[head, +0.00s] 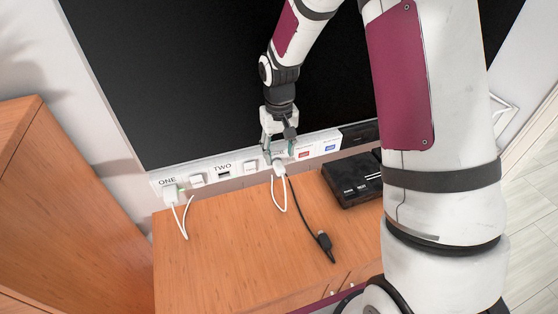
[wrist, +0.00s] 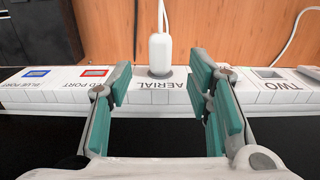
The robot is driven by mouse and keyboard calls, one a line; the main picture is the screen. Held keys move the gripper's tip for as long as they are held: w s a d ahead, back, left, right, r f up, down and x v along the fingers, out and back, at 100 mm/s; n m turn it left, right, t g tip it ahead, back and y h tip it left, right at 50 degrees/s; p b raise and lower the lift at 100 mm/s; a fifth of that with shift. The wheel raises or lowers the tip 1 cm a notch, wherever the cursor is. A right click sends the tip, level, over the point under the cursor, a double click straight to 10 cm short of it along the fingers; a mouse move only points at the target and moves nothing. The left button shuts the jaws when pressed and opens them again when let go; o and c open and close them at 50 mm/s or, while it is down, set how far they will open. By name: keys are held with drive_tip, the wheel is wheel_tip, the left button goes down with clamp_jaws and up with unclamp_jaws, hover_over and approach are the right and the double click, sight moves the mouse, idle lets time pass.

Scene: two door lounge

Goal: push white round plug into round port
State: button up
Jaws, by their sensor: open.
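The white plug (wrist: 160,52) with its white cable stands at the round port marked AERIAL (wrist: 159,73) on the white strip. Part of the port's dark ring shows around the plug's end. I cannot tell how deep the plug sits. It also shows in the head view (head: 279,168), below my gripper. My gripper (wrist: 161,80) is open, with its green-padded fingers on either side of the plug's line and gaps between them and the plug. In the head view my gripper (head: 272,153) is at the strip, and it partly hides the port.
The strip also has a TWO socket (wrist: 269,74), a red port (wrist: 95,73) and a blue port (wrist: 37,73). Another white plug (head: 170,190) is at ONE. A black box (head: 353,181) and a black cable plug (head: 325,241) lie on the wooden cabinet (head: 225,250). A black screen stands behind.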

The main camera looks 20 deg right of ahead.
wheel_tip(320, 180, up, 7)
drive_tip(key=shift+f, duration=0.2)
idle(0.5)
drive_tip(key=s+r+t, duration=0.4)
drive_tip(key=s+r, duration=1.3)
drive_tip(key=r, duration=0.1)
drive_tip(key=s+r+t, duration=0.1)
drive_tip(key=s, duration=0.7)
drive_tip(key=shift+s+r, duration=0.35)
drive_tip(key=shift+d, duration=0.15)
